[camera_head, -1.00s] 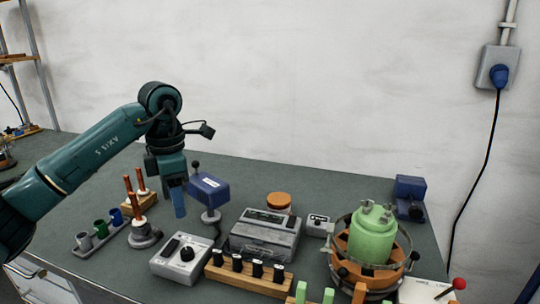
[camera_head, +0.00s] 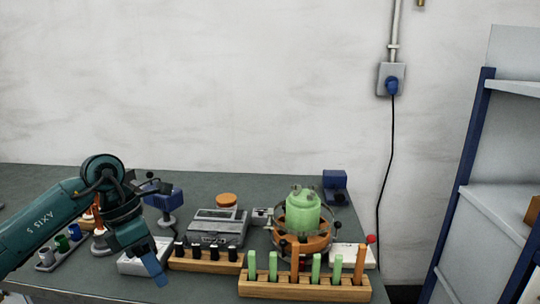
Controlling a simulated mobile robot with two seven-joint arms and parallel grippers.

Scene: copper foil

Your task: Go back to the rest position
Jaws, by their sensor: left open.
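My left arm comes in from the left in the head view. Its gripper (camera_head: 155,272) points down over the front edge area of the bench, in front of the white control box (camera_head: 137,262) and left of the wooden rack with black-topped pieces. Its blue fingertips show nothing between them, and it is open. The arm covers part of the white box and the things behind it. My right gripper is not in view.
The grey bench (camera_head: 40,182) holds a grey instrument (camera_head: 215,228), a green vessel (camera_head: 303,212) in a ring stand, a wooden rack (camera_head: 300,287) with green and orange sticks, and a cup rack (camera_head: 60,248). A blue-framed shelf (camera_head: 458,190) stands at right.

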